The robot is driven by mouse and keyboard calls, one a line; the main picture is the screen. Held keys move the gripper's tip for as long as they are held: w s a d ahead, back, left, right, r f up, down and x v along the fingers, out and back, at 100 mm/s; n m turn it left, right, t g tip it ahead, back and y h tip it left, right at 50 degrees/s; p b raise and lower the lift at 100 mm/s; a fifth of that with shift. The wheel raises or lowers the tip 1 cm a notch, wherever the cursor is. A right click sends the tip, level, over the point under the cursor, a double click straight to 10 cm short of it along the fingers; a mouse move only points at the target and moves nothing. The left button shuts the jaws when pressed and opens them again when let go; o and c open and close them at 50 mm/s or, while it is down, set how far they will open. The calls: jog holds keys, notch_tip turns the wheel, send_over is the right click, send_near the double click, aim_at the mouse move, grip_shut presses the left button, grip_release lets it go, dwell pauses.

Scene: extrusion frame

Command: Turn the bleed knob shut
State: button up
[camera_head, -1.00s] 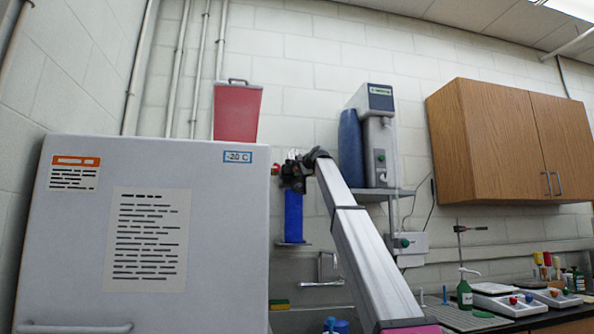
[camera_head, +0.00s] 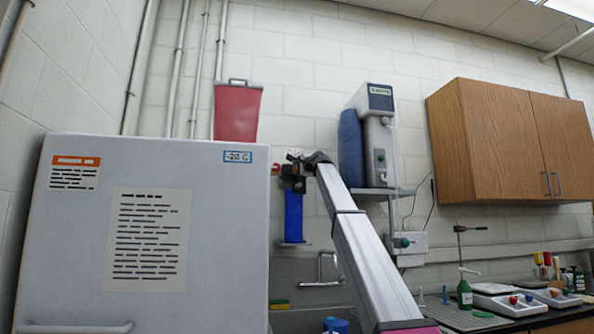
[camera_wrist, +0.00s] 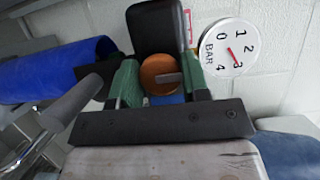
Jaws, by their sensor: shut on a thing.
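The bleed knob (camera_wrist: 160,70) is a round orange-brown knob with a grey bar across its face. In the wrist view it sits between the two green fingers of my gripper (camera_wrist: 160,82), which is shut on it. Beside it is a round white gauge (camera_wrist: 217,36) marked 0 to 4 BAR, its red needle near 3. A blue cylinder (camera_wrist: 50,72) lies to the left in the wrist view. In the head view the cylinder (camera_head: 293,215) hangs on the wall below my gripper (camera_head: 298,172). The knob is too small to make out there.
A white freezer (camera_head: 220,250) fills the left, close to the cylinder. A red container (camera_head: 237,112) stands behind its top. A dispenser (camera_head: 379,145) on a shelf and a wooden cabinet (camera_head: 490,140) are to the right. A grey metal tap (camera_wrist: 50,120) shows in the wrist view.

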jog(key=o, duration=0.9)
jog(key=shift+s+d, duration=0.1)
jog(key=v, duration=1)
jog(key=shift+s+d+f, duration=0.1)
jog(key=shift+s+d, duration=0.05)
jog(key=shift+s, duration=0.1)
jog(key=shift+s, duration=0.1)
